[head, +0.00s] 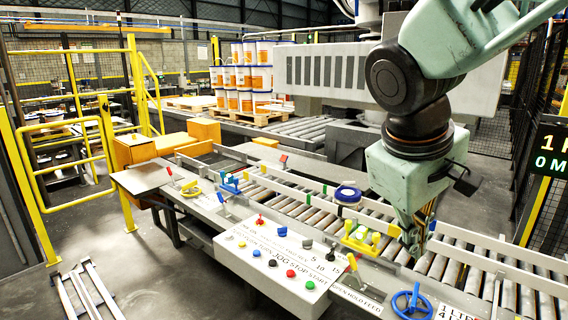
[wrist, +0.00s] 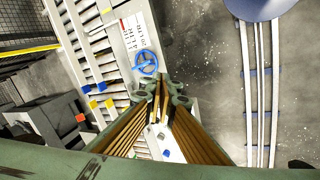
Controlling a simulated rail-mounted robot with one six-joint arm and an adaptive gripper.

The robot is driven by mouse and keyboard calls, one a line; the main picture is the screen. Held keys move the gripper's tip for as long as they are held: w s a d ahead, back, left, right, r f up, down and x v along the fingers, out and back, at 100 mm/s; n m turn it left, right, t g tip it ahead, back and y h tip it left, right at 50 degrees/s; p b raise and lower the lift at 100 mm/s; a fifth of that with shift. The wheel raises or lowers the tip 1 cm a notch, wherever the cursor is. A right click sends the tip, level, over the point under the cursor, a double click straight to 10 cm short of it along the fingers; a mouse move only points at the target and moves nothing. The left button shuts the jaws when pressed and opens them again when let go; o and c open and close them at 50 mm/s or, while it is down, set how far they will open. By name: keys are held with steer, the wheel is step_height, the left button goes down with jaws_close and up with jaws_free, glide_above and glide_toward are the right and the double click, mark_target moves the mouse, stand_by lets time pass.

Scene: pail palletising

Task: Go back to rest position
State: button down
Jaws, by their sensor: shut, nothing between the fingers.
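My gripper (head: 416,247) hangs at the end of my pale green arm, low over the roller conveyor (head: 330,213) at the right of the head view. In the wrist view my gripper (wrist: 166,90) shows its fingers drawn together, with nothing between them. The conveyor's side rail and a blue handwheel (wrist: 147,62) lie below and beyond the fingertips. The handwheel also shows in the head view (head: 411,302), to the front of the gripper.
A control panel (head: 280,262) with coloured buttons stands at the conveyor's front. A blue-and-white round item (head: 348,194) is on the rollers. Stacked pails (head: 246,77) stand on a pallet behind. A yellow gate (head: 66,140) is at the left.

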steer(key=s+a+m+y, duration=0.3)
steer(key=s+m, duration=0.2)
steer(key=s, duration=1.5)
steer(key=shift+r+t, duration=0.3)
steer(key=shift+t, duration=0.1)
steer(key=shift+a, duration=0.1)
stand_by(1.2)
